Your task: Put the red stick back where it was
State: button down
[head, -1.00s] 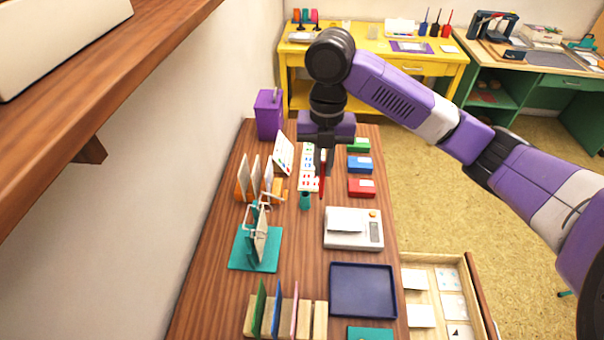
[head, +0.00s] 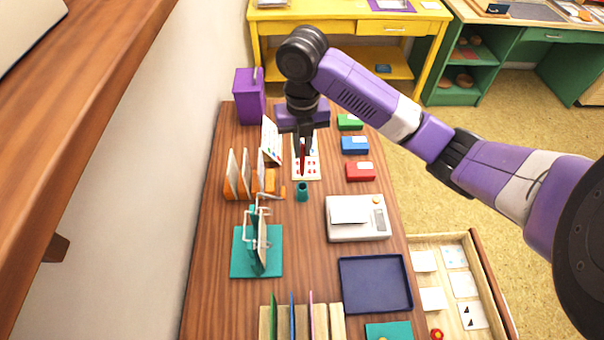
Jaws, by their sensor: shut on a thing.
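The red stick (head: 302,157) hangs roughly upright in my gripper (head: 302,142), which is shut on it above the white card (head: 311,172) with coloured marks. Part of the stick is hidden by the gripper fingers. A small teal cup (head: 302,192) stands on the wooden table just below the stick in the picture. I cannot tell exactly how high the stick is above the table.
Green (head: 350,122), blue (head: 355,145) and red inkpads (head: 360,171) lie to the right of the card. An orange rack (head: 272,190) with upright cards is at left. A white scale-like device (head: 358,218), a navy tray (head: 375,284) and an open drawer (head: 452,287) are nearer.

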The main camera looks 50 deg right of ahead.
aim_at(303, 173)
notch_tip(303, 173, down, 10)
jog(key=shift+f+b, duration=0.2)
jog(key=shift+b, duration=0.2)
jog(key=shift+f, duration=0.1)
jog(key=shift+f, duration=0.1)
jog(key=c, duration=1.5)
grip_release()
notch_tip(303, 173, up, 12)
jog(key=shift+r+p, duration=0.25)
jog(key=shift+p, duration=0.25)
